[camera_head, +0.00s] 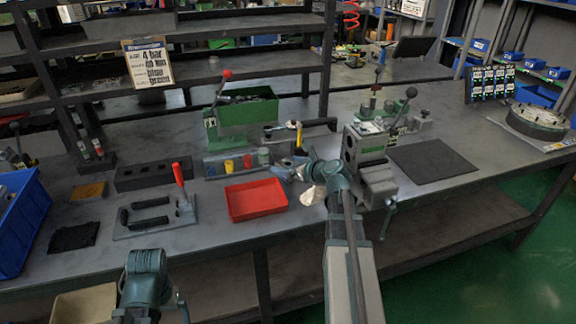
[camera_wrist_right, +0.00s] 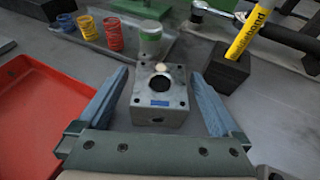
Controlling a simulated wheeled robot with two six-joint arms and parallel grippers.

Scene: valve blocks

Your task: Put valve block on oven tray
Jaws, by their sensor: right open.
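My right gripper (camera_wrist_right: 160,78) is open, with one blue finger on each side of the block; gaps show between fingers and block. In the head view my right gripper (camera_head: 287,172) is low over the bench, just right of the red tray (camera_head: 236,207), and largely hides the block. The empty red tray, the only plain tray near, also shows at left in the wrist view (camera_wrist_right: 30,120). Only my left arm's teal end shows, lower left; its fingers are not visible.
A grey vise (camera_head: 377,182) stands close right. A red-handled fixture (camera_head: 181,185) is left of the tray. A dark mat (camera_head: 432,163) lies bare.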

